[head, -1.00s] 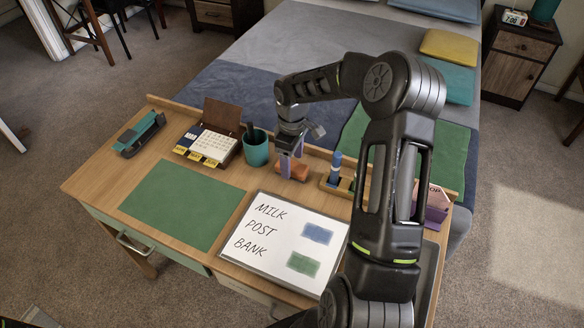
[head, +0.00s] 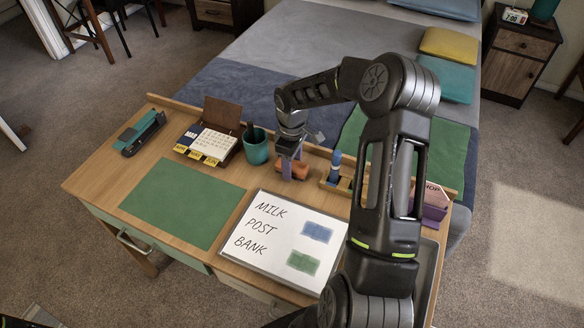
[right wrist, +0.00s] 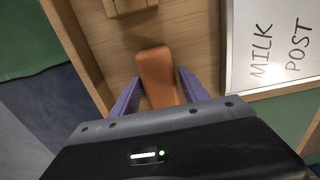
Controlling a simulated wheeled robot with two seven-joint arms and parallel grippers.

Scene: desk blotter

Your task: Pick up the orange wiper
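The orange wiper (head: 300,171) lies on the desk near its back ledge, behind the whiteboard. My right gripper (head: 289,172) points down at it, and hides part of it in the head view. In the right wrist view the wiper (right wrist: 158,75) sits between the two purple fingers of my right gripper (right wrist: 157,92). The fingers are open, one on each side, with small gaps to the wiper. The near end of the wiper is hidden by the gripper body. My left gripper is not in view.
The whiteboard (head: 270,255) with writing lies in front of the wiper. A teal pen cup (head: 256,152) stands left of it, and a wooden tray with a blue marker (head: 335,163) stands right. A green blotter (head: 180,205) lies farther left.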

